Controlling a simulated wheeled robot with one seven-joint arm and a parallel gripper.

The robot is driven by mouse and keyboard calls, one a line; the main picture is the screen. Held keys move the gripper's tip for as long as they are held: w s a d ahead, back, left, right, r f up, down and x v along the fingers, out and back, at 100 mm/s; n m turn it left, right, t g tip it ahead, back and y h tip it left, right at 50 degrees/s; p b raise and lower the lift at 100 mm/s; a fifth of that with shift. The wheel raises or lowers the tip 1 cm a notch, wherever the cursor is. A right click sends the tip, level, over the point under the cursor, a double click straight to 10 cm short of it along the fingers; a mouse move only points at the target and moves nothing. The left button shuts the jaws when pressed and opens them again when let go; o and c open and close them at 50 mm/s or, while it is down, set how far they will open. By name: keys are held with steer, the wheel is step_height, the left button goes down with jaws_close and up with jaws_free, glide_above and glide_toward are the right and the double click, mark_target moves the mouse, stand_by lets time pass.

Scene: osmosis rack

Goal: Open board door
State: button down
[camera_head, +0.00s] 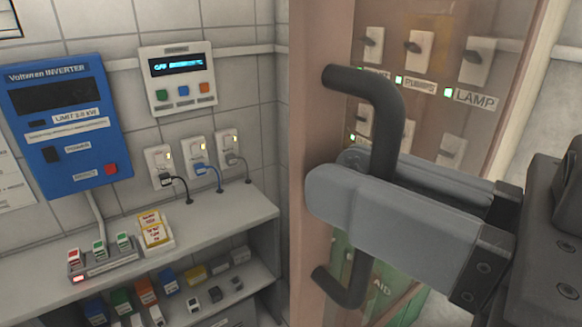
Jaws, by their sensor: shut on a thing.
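The board door (318,40) has a brown frame with a clear pane and stands on the right side of the view. Its dark C-shaped handle (384,100) is mounted upright on the frame. My gripper (345,185) comes in from the right and is shut on the middle of the handle, one grey finger on each side. The far finger is partly hidden behind the near one. Through the pane I see several switches (418,52) with green lights and labels such as LAMP. The door's hinge and outer edges are not clearly visible.
A blue inverter (65,120) and a white control panel (178,75) hang on the tiled wall at left. Three sockets (198,157) with plugs sit above a shelf (220,215). The shelf holds small blocks. A green first-aid item (395,295) shows behind the pane.

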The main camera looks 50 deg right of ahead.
steer(key=c, duration=1.3)
jaws_free()
steer(key=s, duration=0.5)
steer(key=s+p, duration=0.1)
steer(key=s, duration=0.1)
steer(key=shift+s+a, duration=0.2)
steer(key=shift+a, duration=0.05)
